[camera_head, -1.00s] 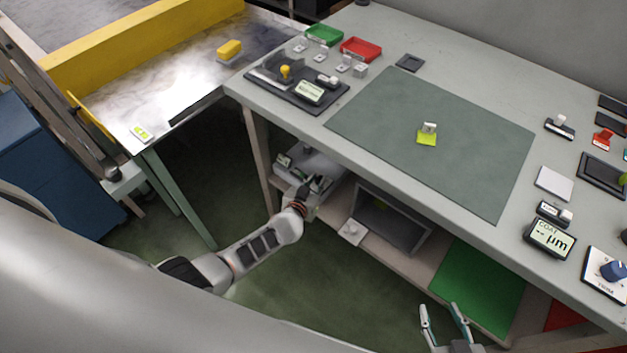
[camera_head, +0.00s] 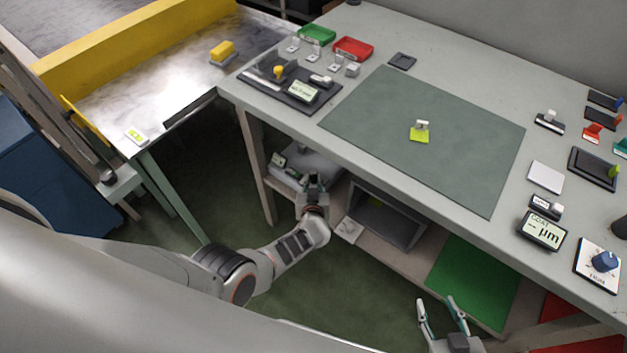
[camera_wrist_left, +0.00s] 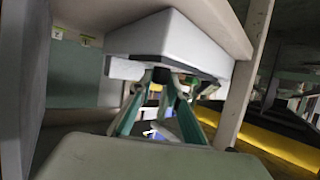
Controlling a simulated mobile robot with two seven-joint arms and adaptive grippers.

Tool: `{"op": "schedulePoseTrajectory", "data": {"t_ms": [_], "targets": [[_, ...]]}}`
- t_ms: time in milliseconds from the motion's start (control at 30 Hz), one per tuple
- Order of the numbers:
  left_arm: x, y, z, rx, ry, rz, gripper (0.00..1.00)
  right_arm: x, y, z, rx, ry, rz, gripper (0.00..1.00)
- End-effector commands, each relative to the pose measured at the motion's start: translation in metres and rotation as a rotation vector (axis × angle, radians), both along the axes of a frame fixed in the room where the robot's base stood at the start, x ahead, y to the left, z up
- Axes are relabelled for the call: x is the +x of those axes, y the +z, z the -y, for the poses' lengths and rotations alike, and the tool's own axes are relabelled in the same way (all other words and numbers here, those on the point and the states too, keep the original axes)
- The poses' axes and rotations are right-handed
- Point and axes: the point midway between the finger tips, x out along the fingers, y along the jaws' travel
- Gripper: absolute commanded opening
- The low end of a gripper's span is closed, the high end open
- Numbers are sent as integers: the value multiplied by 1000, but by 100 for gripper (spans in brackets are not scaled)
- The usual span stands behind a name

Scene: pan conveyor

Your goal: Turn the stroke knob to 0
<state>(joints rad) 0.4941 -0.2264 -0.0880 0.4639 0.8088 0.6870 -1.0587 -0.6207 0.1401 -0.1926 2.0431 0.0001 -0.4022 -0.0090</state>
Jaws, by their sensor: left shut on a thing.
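My left gripper (camera_head: 314,182) is at the lower shelf under the workbench, beside a pale grey box-shaped device (camera_head: 312,160). In the left wrist view its green fingers (camera_wrist_left: 160,80) converge and are shut on a small dark piece (camera_wrist_left: 161,75) at the device's lower edge. The device's pale housing (camera_wrist_left: 165,38) fills the upper middle there. I cannot tell for sure whether the dark piece is the stroke knob; no label or scale is readable. My right gripper (camera_head: 438,302) is open and empty in front of the bench, above the floor.
A blue knob (camera_head: 604,261) on a white panel and a µm display (camera_head: 543,230) stand at the bench's right end. A dark open box (camera_head: 388,221) sits on the lower shelf, right of my left gripper. The shelf edge and bench leg (camera_head: 256,165) are close by.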

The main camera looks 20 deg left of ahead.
Motion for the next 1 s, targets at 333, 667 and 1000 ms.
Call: {"op": "schedulePoseTrajectory", "data": {"t_ms": [333,667,1000], "targets": [[0,-1,1,-1,-2,-2,34,0,0,0,0,0,0,40],[-2,0,2,-2,-1,0,34,0,1,0,-1,4,1,40],[-18,7,9,-7,-1,0,34,0,0,0,0,2,1,40]]}}
